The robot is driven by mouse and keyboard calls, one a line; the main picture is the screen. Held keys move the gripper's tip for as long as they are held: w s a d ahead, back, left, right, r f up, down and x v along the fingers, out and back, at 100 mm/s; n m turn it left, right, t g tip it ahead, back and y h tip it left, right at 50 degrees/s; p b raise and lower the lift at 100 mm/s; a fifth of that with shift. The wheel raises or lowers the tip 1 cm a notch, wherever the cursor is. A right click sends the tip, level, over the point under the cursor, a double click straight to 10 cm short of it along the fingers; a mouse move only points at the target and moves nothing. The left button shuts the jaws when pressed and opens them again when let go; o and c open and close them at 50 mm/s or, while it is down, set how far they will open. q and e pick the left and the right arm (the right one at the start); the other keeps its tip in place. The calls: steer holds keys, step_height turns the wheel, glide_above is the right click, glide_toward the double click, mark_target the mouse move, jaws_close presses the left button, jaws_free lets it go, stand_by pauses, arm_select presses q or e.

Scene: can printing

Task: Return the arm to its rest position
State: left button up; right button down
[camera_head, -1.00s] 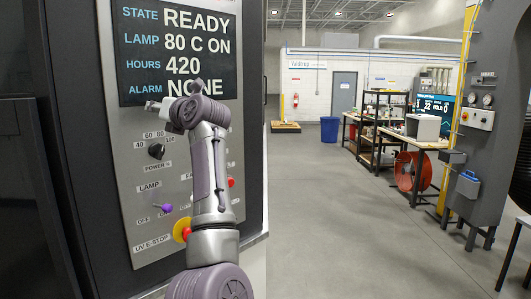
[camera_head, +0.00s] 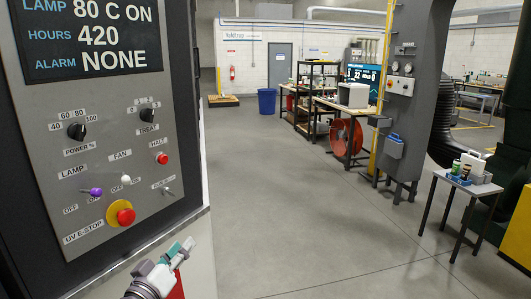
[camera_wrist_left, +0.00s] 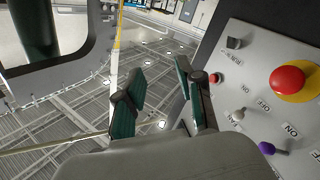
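My left gripper (camera_head: 178,252) is low in the head view, in front of the lower edge of the control panel (camera_head: 110,165). It is below and to the right of the yellow-ringed red e-stop (camera_head: 122,212). In the left wrist view its teal-padded fingers (camera_wrist_left: 160,100) stand apart with nothing between them. The panel (camera_wrist_left: 250,70) is just to the right of the fingers there, with the red e-stop (camera_wrist_left: 287,79) and the purple lamp switch (camera_wrist_left: 267,148). In the head view the purple lamp switch (camera_head: 95,191) is also clear. My right gripper is not in view.
The screen (camera_head: 85,35) above the panel reads 80 C ON, 420 hours, alarm NONE. Open grey floor (camera_head: 290,220) lies to the right. A small side table (camera_head: 465,185) and a grey column (camera_head: 405,100) stand on the right, with a blue bin (camera_head: 267,101) farther back.

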arm_select(q)
steer(key=s+d+f+m+g, duration=0.25)
steer(key=s+f+g, duration=0.25)
steer(key=s+f, duration=0.45)
steer(key=s+a+f+m+g+y, duration=0.1)
steer(key=s+f+g+y, duration=0.15)
steer(key=s+f, duration=0.4)
steer(key=s+a+f+m+g+y, duration=0.1)
steer(key=s+f+g, duration=0.3)
steer(key=s, duration=0.6)
steer(key=s+a+f+m+g+y, duration=0.1)
steer(key=s+a+f+g, duration=0.15)
steer(key=s+f, duration=0.45)
step_height(320, 180, down, 26)
steer(key=s+d+g+b, duration=0.1)
steer(key=s+b, duration=0.1)
steer(key=b, duration=0.2)
steer(key=s+a+f+g+b, duration=0.1)
steer(key=s+f+b, duration=0.1)
steer(key=s+f, duration=0.6)
steer(key=s+a+f+b, duration=0.2)
steer(key=s+f, duration=0.7)
steer(key=f, duration=0.4)
steer(key=shift+f+g, duration=0.35)
steer(key=shift+g, duration=0.05)
steer(key=shift+s, duration=0.1)
